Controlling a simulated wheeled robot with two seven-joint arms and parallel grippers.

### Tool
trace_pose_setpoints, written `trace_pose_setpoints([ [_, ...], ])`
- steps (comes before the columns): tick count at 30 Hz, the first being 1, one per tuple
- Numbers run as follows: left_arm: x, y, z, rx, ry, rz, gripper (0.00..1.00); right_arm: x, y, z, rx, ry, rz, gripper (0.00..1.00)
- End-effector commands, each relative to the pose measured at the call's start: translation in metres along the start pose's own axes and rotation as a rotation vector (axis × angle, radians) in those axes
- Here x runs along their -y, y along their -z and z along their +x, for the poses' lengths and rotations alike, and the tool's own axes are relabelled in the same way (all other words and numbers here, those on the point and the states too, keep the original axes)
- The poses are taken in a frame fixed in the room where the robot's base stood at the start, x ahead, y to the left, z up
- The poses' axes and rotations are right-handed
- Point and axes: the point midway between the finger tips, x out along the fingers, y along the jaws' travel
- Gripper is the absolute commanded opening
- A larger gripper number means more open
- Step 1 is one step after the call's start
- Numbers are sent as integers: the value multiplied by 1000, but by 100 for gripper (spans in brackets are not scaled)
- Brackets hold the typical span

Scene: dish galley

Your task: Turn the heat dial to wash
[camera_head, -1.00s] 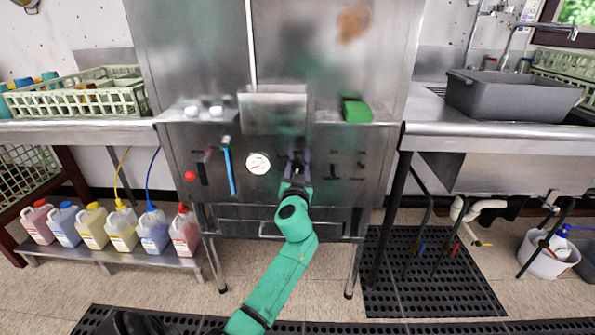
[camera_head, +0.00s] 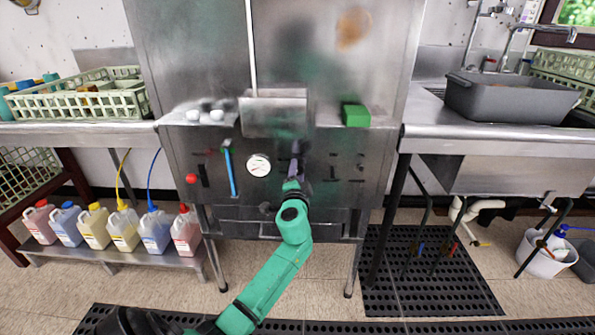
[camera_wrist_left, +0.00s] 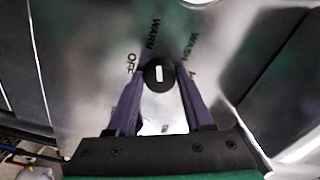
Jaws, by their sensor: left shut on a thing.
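The heat dial (camera_wrist_left: 158,76) is a round black knob with a white mark, on the steel machine's front panel. In the left wrist view the labels OFF, WARM and WASH curve around it. The white mark stands nearly upright in that picture, pointing roughly toward WARM rather than WASH. My left gripper (camera_head: 296,150) is at the panel, right of the white gauge (camera_head: 259,165). Its purple fingers are shut on the dial, one on each side. In the head view the gripper hides the dial. My right gripper is not in view.
A blue strip handle (camera_head: 230,172) and a red button (camera_head: 192,179) are on the panel to the left. A green block (camera_head: 356,115) sits on the ledge above right. Several chemical jugs (camera_head: 124,229) stand on a low shelf at left.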

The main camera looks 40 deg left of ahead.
Motion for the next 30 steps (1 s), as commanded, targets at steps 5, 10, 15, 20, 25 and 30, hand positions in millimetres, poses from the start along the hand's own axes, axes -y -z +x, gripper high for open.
trace_pose_setpoints([
  [5, 0, 0, 0, 0, -3, 169, 0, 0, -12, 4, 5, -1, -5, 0],
  [10, 0, 0, 0, 1, -4, 331, 0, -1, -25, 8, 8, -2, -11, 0],
  [15, 0, 0, 0, 0, -4, 492, 0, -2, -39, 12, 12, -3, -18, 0],
  [20, 0, 0, 0, 0, -4, 636, 0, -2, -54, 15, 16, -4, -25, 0],
  [25, -1, 0, 0, 0, -5, 762, 0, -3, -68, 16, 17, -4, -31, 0],
  [30, -1, 0, -1, -1, -4, 855, 0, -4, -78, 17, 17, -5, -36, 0],
])
